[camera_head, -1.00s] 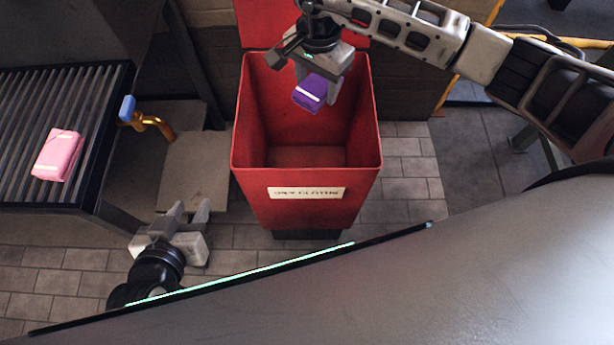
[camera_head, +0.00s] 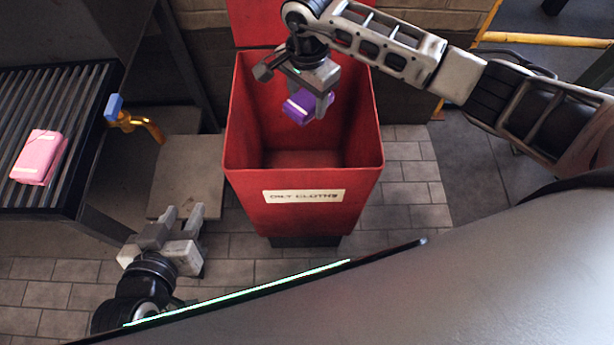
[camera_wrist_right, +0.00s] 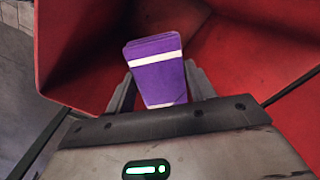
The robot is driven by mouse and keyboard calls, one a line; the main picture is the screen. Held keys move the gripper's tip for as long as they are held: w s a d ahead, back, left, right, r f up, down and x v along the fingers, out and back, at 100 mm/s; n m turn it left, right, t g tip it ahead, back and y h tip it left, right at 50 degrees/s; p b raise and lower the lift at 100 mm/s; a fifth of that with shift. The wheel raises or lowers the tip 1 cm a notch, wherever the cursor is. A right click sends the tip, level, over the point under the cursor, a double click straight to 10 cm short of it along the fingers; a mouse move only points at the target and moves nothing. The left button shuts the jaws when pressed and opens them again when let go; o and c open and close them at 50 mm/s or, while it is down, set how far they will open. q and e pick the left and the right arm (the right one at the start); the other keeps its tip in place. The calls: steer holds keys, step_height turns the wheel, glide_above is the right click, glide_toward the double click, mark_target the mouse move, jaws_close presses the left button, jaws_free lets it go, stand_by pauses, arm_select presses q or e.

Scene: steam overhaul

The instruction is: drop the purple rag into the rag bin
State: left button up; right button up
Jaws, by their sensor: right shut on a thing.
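The purple rag (camera_head: 300,108) is a small folded block with a white stripe. My right gripper (camera_head: 316,103) is shut on it and holds it over the open mouth of the red rag bin (camera_head: 300,215). In the right wrist view the rag (camera_wrist_right: 158,75) sits between the two fingers (camera_wrist_right: 160,88), with the bin's red walls (camera_wrist_right: 250,45) behind and around it. The bin has a white label on its front, and its lid stands up at the back. My left gripper (camera_head: 182,222) is open and empty, to the left of the bin.
A pink folded rag (camera_head: 40,158) lies on a slatted rack (camera_head: 85,100) at the left. A brass tap with a blue handle (camera_head: 135,121) sticks out beside the rack. Tiled floor right of the bin is clear.

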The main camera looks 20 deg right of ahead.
steer(key=o, duration=1)
step_height(320, 180, up, 16)
